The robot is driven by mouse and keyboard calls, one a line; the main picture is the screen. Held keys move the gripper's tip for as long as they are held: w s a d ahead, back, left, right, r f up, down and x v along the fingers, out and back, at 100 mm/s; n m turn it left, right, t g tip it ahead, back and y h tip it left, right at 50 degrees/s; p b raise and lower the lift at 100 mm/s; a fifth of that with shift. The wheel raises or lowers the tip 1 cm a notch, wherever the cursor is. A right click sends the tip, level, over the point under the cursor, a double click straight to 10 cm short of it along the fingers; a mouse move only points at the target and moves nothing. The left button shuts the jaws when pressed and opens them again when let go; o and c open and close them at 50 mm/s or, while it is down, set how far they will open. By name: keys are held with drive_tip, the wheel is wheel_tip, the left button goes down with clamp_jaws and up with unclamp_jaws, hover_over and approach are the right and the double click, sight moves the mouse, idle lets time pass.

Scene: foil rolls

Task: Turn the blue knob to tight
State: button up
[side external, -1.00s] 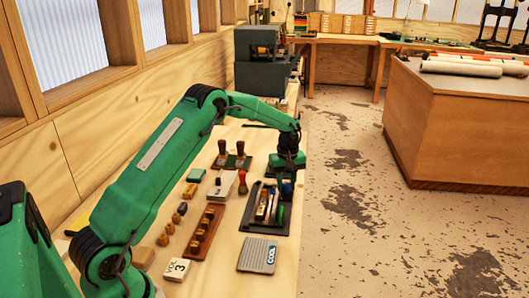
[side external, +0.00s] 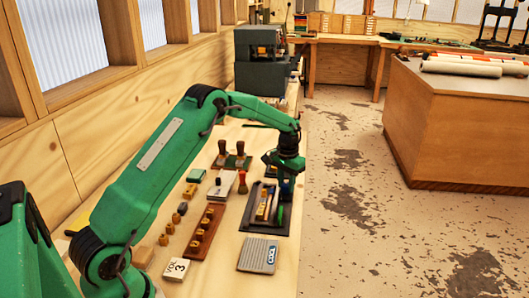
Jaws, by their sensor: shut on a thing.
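My gripper (side external: 287,176) points down at the far right end of the dark tray (side external: 272,229), near the bench's right edge. It is shut on a small blue thing that shows just below the fingers, which I take to be the blue knob (side external: 286,187). The fingers hide most of the knob, and any tight mark cannot be made out. The tray also holds several slim tools, among them a green-handled one (side external: 280,214) close in front of the gripper.
Left of the tray stand a red-handled tool (side external: 242,181), a brown rack with brass pieces (side external: 206,231) and two dark-knobbed pieces (side external: 231,160) farther back.

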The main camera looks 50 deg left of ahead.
sight(287, 184)
drive_tip(key=m, duration=0.7)
drive_tip(key=shift+r, duration=0.1)
drive_tip(key=m, duration=0.4)
drive_tip(key=shift+m, duration=1.7)
drive_tip(key=o, duration=1)
drive_tip(key=shift+r, duration=3.9)
